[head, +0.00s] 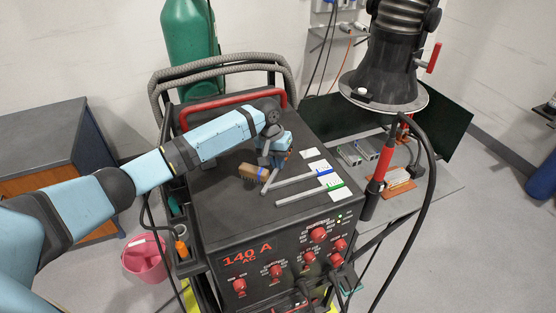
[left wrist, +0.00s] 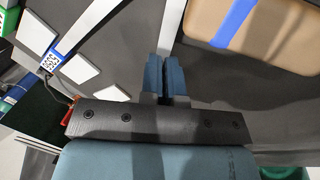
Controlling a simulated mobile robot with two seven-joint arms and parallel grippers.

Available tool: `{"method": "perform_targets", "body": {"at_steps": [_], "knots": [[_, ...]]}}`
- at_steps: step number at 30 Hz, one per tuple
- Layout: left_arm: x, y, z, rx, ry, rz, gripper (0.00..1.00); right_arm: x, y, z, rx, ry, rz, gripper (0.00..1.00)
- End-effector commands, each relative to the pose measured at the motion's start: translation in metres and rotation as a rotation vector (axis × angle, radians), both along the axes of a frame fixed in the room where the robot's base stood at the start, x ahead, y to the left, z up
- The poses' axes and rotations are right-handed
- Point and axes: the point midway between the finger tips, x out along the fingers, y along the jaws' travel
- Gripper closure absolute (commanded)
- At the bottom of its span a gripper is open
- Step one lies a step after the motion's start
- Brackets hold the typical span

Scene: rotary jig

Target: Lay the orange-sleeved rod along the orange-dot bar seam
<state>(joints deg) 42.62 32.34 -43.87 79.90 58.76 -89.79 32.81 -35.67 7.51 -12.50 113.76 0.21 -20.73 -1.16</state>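My left gripper (head: 272,162) is above the top of the welding machine. In the left wrist view its blue fingers (left wrist: 165,75) are nearly together, and a plain grey rod (left wrist: 168,28) runs out from between them, apparently held. In the head view this rod (head: 270,179) sticks out below the gripper, at an angle to the other rods. Any sleeve on it is hidden by the fingers. A blue-sleeved rod (head: 296,181) and a green-sleeved rod (head: 308,195) lie on the machine top. I cannot make out an orange dot on any bar. My right gripper is out of view.
A wooden brush with a blue band (left wrist: 250,25) is beside the gripper. White cards (head: 309,153) lie along the machine's right edge. The side table (head: 440,187) holds grey bars (head: 350,155) and copper-coloured bars (head: 398,182). A red-handled torch (head: 380,165) and a black hood (head: 385,85) stand close by.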

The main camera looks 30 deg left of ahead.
Motion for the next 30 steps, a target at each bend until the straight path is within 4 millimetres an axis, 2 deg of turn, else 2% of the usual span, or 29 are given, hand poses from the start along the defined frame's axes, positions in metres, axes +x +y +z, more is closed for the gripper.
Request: {"method": "perform_targets", "body": {"at_steps": [6, 9, 10, 20, 25, 30], "knots": [[0.0, 0.0, -0.002, -0.001, 0.0, 0.0, 1.0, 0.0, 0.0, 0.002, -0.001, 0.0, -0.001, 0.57], [0.0, 0.0, -0.002, 0.0, -0.001, 0.0, 0.77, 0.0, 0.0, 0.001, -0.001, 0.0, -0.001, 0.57], [0.0, 0.0, -0.002, 0.0, -0.001, 0.0, 0.72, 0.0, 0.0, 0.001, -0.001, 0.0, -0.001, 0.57], [0.0, 0.0, 0.0, 0.0, -0.001, 0.0, 0.72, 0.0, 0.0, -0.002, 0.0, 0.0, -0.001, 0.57], [0.001, 0.005, 0.024, 0.0, -0.004, 0.0, 0.72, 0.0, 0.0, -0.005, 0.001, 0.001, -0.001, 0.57], [0.0, 0.012, 0.061, -0.001, -0.005, -0.001, 0.72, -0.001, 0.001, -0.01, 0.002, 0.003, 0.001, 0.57]]}}
